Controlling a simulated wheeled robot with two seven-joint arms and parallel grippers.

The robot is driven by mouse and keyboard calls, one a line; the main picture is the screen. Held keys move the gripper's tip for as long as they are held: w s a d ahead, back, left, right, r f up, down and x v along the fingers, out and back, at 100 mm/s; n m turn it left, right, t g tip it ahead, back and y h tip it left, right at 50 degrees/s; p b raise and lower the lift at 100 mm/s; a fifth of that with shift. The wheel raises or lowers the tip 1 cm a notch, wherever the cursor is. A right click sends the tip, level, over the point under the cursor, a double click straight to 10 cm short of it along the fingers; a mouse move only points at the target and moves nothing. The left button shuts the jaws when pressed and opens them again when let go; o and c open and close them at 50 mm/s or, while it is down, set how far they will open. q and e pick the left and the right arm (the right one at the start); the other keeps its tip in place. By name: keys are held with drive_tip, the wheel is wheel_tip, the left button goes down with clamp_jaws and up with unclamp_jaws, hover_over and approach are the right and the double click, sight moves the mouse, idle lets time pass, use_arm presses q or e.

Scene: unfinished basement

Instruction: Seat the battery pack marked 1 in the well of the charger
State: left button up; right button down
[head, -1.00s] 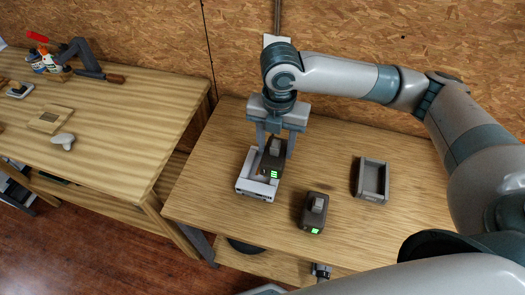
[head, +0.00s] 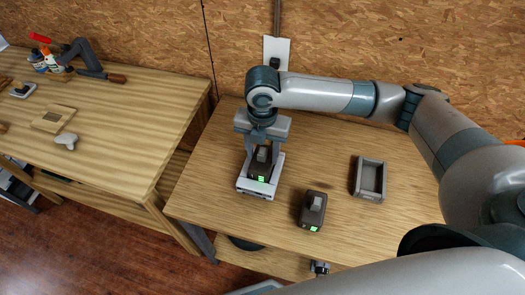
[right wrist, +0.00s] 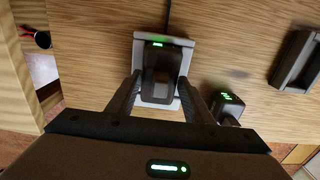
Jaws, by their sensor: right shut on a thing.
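My right gripper (head: 262,150) points down and is shut on a dark battery pack (head: 261,172), with one finger on each side. The pack is within the outline of the light grey charger (head: 242,184), its green light toward the front edge. The right wrist view shows this pack (right wrist: 158,85) between the fingers, inside the charger rim (right wrist: 186,45). I cannot tell whether it is fully down. A second dark pack (head: 312,210) with a green light stands on the table to the right. I cannot read a number on either pack. My left gripper is not in view.
An empty dark grey tray (head: 370,180) lies at the right of the table. A black cord (right wrist: 169,15) runs from the charger toward the wall outlet (head: 276,52). A second bench (head: 110,125) with tools stands at the left. The table's front right is clear.

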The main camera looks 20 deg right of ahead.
drive_tip(key=shift+f, duration=0.4)
drive_tip(key=shift+f, duration=0.1)
drive_tip(key=c, duration=0.9)
unclamp_jaws()
wheel_tip(320, 180, up, 12)
drive_tip(key=b, duration=0.2)
drive_tip(key=shift+b, duration=0.4)
